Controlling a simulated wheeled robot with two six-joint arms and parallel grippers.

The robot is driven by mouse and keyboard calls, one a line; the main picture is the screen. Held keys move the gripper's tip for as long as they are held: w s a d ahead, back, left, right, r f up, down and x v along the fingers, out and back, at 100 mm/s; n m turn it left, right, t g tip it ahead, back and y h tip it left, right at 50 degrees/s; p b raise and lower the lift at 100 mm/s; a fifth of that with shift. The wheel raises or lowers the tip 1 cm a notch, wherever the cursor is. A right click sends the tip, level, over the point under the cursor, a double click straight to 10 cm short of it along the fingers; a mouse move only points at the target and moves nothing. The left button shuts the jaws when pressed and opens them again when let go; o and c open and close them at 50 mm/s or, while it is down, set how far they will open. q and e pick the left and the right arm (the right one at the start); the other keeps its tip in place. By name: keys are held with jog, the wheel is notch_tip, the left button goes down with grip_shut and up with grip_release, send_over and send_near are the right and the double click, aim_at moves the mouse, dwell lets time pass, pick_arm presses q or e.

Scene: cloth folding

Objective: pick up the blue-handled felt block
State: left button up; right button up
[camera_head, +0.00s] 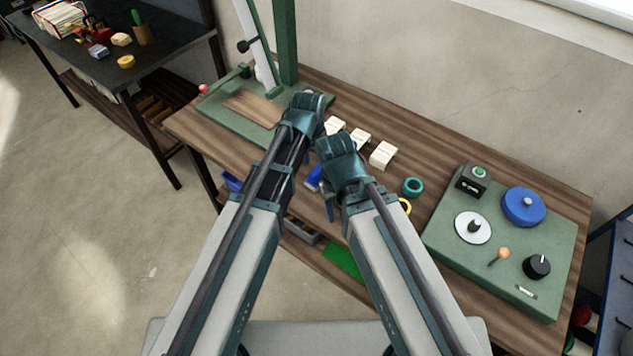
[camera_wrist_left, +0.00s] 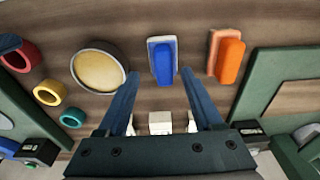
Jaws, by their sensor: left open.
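The blue-handled felt block shows in the left wrist view (camera_wrist_left: 163,62), a blue handle on a pale block, lying on the wooden bench. It lies just beyond and between the fingertips of my left gripper (camera_wrist_left: 160,76), which is open and empty. In the head view a bit of blue (camera_head: 314,179), likely this block, shows between my two arms; the rest is hidden. My left gripper (camera_head: 305,110) is over the bench near the green press base, its fingers mostly hidden. My right gripper (camera_head: 337,152) is close beside it, its jaws unclear.
An orange-handled block (camera_wrist_left: 229,60) lies right of the blue one, and a round tan dish (camera_wrist_left: 99,68) left of it. Several white blocks (camera_head: 383,155) and a teal ring (camera_head: 413,187) are on the bench. A green control panel (camera_head: 510,245) stands at right.

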aim_at(316, 170)
pick_arm(q)
jog(key=f+b, duration=0.2)
jog(key=w+f+b, duration=0.1)
jog(key=f+b, duration=0.2)
jog(key=shift+w+d+f, duration=0.1)
jog(key=shift+w+d, duration=0.05)
jog(key=shift+w, duration=0.05)
pick_arm(e)
notch_tip(316, 170, down, 5)
jog(key=shift+f, duration=0.1)
pick_arm(q)
grip_shut()
